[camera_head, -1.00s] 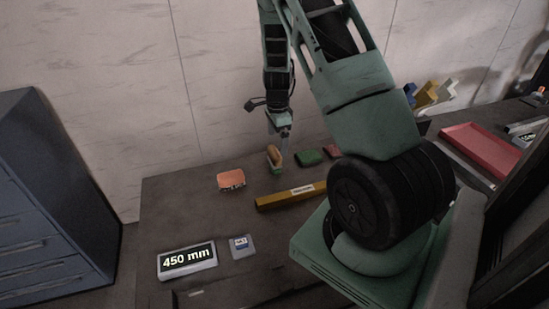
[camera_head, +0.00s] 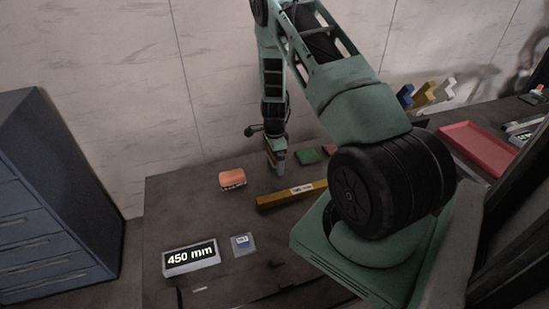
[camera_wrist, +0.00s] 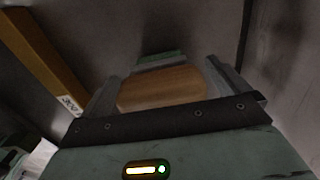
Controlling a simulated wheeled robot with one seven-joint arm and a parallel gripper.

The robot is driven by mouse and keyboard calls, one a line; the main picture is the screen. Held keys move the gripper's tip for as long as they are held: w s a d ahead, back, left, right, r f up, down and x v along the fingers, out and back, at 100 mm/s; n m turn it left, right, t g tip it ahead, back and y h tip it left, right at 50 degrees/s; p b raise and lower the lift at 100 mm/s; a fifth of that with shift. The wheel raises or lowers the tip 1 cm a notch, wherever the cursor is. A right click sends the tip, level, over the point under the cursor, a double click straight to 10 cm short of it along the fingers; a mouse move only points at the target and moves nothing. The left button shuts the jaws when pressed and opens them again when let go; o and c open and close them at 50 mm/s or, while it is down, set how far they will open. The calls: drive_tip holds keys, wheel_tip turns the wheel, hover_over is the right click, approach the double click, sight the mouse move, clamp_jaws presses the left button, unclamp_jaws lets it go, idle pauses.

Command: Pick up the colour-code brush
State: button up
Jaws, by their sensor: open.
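A brush with a wooden top (camera_wrist: 160,92) and a green part along its far edge sits between the two fingers of my gripper (camera_wrist: 163,74) in the wrist view. The fingers stand apart on either side of the wood; whether they touch it I cannot tell. In the head view my gripper (camera_head: 277,168) is low over the back of the dark table and hides most of this brush.
An orange block with a pale lower edge (camera_head: 232,178) lies left of my gripper. A yellow bar (camera_head: 290,195) lies in front. A green block (camera_head: 308,156) is to the right. A red tray (camera_head: 477,148) is far right.

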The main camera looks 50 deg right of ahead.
drive_tip(key=c, duration=1.1)
drive_tip(key=shift+c, duration=0.2)
wheel_tip(320, 180, up, 10)
drive_tip(key=shift+b, duration=1.25)
drive_tip(key=shift+o, duration=1.2)
